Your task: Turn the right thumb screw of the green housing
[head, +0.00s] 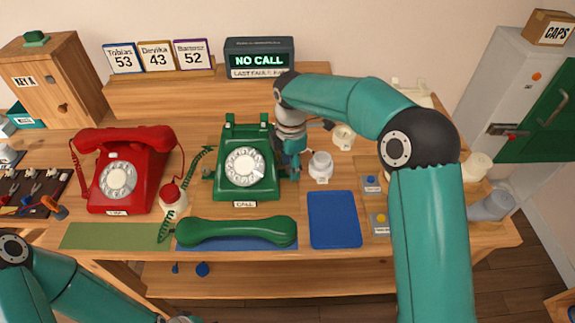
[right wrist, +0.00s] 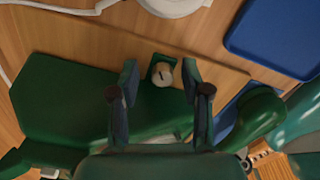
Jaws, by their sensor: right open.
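The green housing is the body of the green dial phone (head: 232,187), standing upright on the table; its green side also fills the left of the right wrist view (right wrist: 70,105). The right thumb screw (right wrist: 162,74) is a pale round knob with a dark slot, on a small green bracket at the housing's side. My right gripper (right wrist: 160,74) is open, with one finger on either side of the screw and gaps visible between. In the head view my right gripper (head: 292,168) is beside the phone's right side and hides the screw. My left gripper is out of view.
The green handset (head: 238,232) lies in front of the phone on a blue mat. A blue tray (head: 334,220) and a white cup-like part (head: 320,166) are to the right.

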